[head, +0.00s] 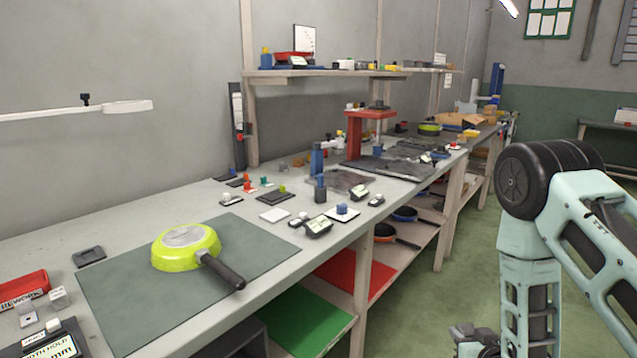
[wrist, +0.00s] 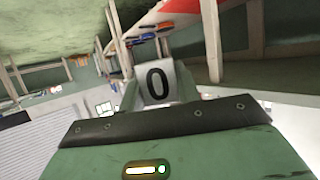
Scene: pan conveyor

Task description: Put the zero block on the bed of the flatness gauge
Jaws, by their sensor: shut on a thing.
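The zero block, a pale block with a black "0" on its face, shows in the wrist view (wrist: 155,82). My gripper (wrist: 157,92) is shut on it, with a green fingertip at each side. The wrist view shows the block clear of any surface, with floor and bench legs behind. In the head view the block cannot be made out. On the bench stand a blue post gauge (head: 317,160) by a dark slab (head: 338,181) and a red stand (head: 354,135) on another dark slab (head: 408,169). I cannot tell which is the flatness gauge.
A lime pan (head: 186,246) lies upside down on a grey-green mat (head: 120,290). Small gauges and blocks crowd the bench before the slabs. A shelf (head: 330,73) hangs above. Pans sit on the lower shelf. The floor (head: 440,290) beside the bench is clear.

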